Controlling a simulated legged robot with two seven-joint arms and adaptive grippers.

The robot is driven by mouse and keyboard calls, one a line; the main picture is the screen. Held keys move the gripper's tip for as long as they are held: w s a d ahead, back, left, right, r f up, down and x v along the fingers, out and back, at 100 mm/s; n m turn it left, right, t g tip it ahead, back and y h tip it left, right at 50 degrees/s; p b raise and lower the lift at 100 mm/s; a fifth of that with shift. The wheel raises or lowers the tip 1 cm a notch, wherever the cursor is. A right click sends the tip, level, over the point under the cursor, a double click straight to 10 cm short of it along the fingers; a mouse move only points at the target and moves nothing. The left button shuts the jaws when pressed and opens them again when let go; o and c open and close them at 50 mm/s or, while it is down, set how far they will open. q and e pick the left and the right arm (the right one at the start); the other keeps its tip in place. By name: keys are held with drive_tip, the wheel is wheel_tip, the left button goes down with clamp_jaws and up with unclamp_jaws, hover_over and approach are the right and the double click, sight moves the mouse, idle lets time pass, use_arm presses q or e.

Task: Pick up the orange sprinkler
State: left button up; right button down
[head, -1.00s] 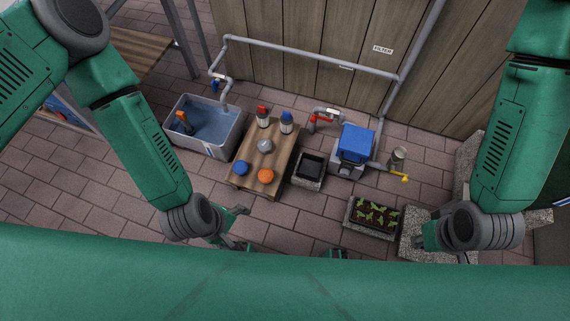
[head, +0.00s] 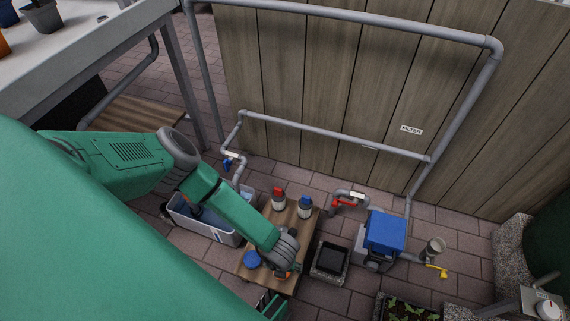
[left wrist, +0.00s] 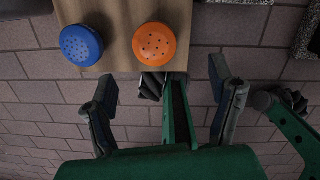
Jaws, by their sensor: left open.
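The orange sprinkler (left wrist: 154,44) is a round head dotted with small holes. In the left wrist view it sits at the near edge of a small wooden table (left wrist: 122,20). In the head view my left arm mostly covers it, and only a sliver of orange shows. My left gripper (left wrist: 164,90) is open and empty, its two fingers spread to either side below the orange sprinkler and apart from it. In the head view the left gripper (head: 272,304) is by the table's front edge. My right gripper does not show clearly in these frames.
A similar blue sprinkler head (left wrist: 81,45) sits just left of the orange one. Red-capped (head: 279,198) and blue-capped (head: 305,208) bottles stand at the table's back. A water basin (head: 222,232) is left, a black-topped planter (head: 331,260) and blue-topped pump box (head: 385,232) right.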

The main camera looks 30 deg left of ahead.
use_arm(q)
drive_tip(key=f, duration=0.1)
drive_tip(key=f+b, duration=0.1)
drive_tip(key=f, duration=0.1)
drive_tip(key=shift+w+a+f, duration=0.1)
drive_tip(key=shift+w+a, duration=0.05)
drive_tip(key=shift+a, duration=0.2)
drive_tip(key=shift+a+f, duration=0.3)
drive_tip(key=shift+f, duration=0.1)
drive_tip(key=shift+w+f+b, duration=0.1)
drive_tip(key=shift+f+b, duration=0.15)
drive_tip(key=shift+b, duration=0.05)
drive_tip(key=f+b, duration=0.3)
drive_tip(key=f, duration=0.1)
drive_tip(key=shift+w+d+f, duration=0.1)
drive_tip(key=shift+w+d, duration=0.05)
drive_tip(key=shift+w, duration=0.1)
drive_tip(key=shift+a, duration=0.2)
drive_tip(key=shift+c, duration=0.8)
drive_tip(key=c, duration=1.1)
drive_tip(key=shift+o, duration=0.2)
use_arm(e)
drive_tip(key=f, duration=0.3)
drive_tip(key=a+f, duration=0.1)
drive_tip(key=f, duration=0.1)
